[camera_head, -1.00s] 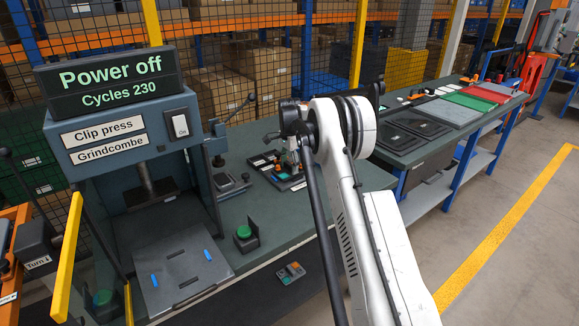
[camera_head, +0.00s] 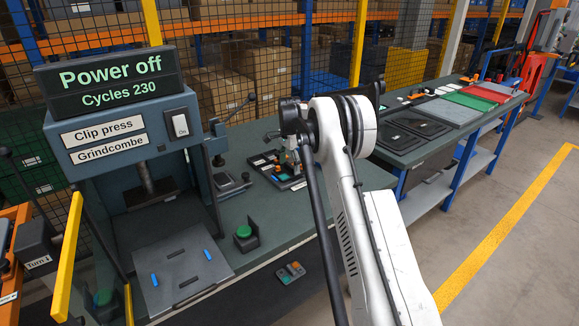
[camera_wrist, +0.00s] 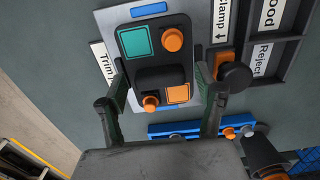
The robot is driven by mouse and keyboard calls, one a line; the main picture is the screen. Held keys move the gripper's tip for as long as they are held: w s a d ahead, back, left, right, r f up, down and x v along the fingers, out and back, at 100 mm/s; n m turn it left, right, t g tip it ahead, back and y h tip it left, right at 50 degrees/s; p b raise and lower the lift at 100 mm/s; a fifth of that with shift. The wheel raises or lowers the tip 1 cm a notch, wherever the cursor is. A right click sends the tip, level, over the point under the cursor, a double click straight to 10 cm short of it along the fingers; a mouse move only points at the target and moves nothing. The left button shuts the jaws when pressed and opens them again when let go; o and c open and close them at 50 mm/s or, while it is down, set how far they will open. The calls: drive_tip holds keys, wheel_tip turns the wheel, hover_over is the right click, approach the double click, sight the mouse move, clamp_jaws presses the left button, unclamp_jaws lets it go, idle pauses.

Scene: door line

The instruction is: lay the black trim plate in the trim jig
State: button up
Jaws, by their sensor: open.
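The black trim plate (camera_wrist: 153,75), with a teal square, an orange square and a dark raised bar across its middle, lies over the grey trim jig (camera_wrist: 195,12) in the wrist view. Orange round pegs show at two opposite corners of the plate. I cannot tell whether it sits fully flat. My gripper (camera_wrist: 160,72) is open, with one finger at each side of the plate. The label beside the jig is partly hidden by a finger. In the head view the jig (camera_head: 299,186) is on the bench, partly behind my arm.
A clamp with a black knob (camera_wrist: 235,77) stands right of the jig, close to my right finger. Good and Reject trays (camera_wrist: 290,55) lie beyond. A blue bar (camera_wrist: 185,130) lies near the fingers. The clip press (camera_head: 125,140) reads Power off. A teal-and-orange piece (camera_head: 291,272) lies below the bench edge.

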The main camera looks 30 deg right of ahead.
sight(289, 165)
wheel_tip(289, 165, up, 12)
drive_tip(key=s+a+r+n+t, duration=0.2)
drive_tip(key=s+a+r+n, duration=0.2)
drive_tip(key=s+a+r, duration=0.6)
drive_tip(key=s+a+r+n+t, duration=0.1)
drive_tip(key=s+a+r+n, duration=0.3)
drive_tip(key=s+a+r, duration=0.55)
drive_tip(key=s+a+f+n+t, duration=0.1)
drive_tip(key=s+a+f+n, duration=0.1)
drive_tip(key=s, duration=0.8)
drive_tip(key=s+a+f+n+t, duration=0.1)
drive_tip(key=s+f+n, duration=0.2)
drive_tip(key=s, duration=0.7)
drive_tip(key=s+a+f+n+t, duration=0.2)
drive_tip(key=s+f, duration=0.4)
drive_tip(key=s, duration=0.5)
drive_tip(key=shift+a+f+n, duration=0.15)
drive_tip(key=shift+a+n, duration=0.15)
drive_tip(key=shift+n, duration=0.3)
drive_tip(key=shift+f+b, duration=0.45)
drive_tip(key=shift+b, duration=0.2)
